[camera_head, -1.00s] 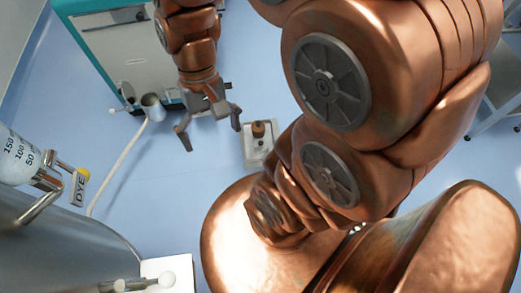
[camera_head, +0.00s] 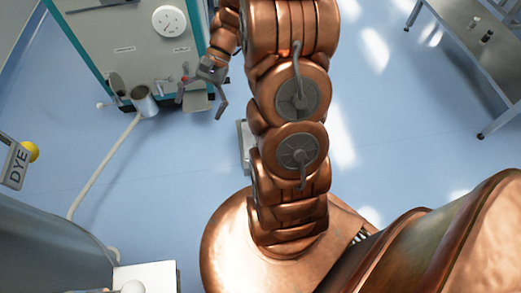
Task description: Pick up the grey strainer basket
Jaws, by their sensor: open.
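My gripper (camera_head: 201,103) hangs at the upper middle, in front of the teal-framed grey cabinet, with its fingers spread apart and nothing between them. A grey metal cup-shaped housing (camera_head: 146,106) with an open top stands left of my gripper, low at the cabinet front, at the end of a white hose. My gripper is apart from it, to its right. I cannot make out a separate grey strainer basket; whether one sits inside the housing is too small and dark to tell.
A round lid (camera_head: 115,84) stands open beside the housing. The white hose (camera_head: 105,165) runs down across the blue floor. A DYE tag (camera_head: 17,165) and grey vessel (camera_head: 45,245) are at left. A metal table (camera_head: 475,40) is at upper right. My arm mostly hides a pale box (camera_head: 243,145).

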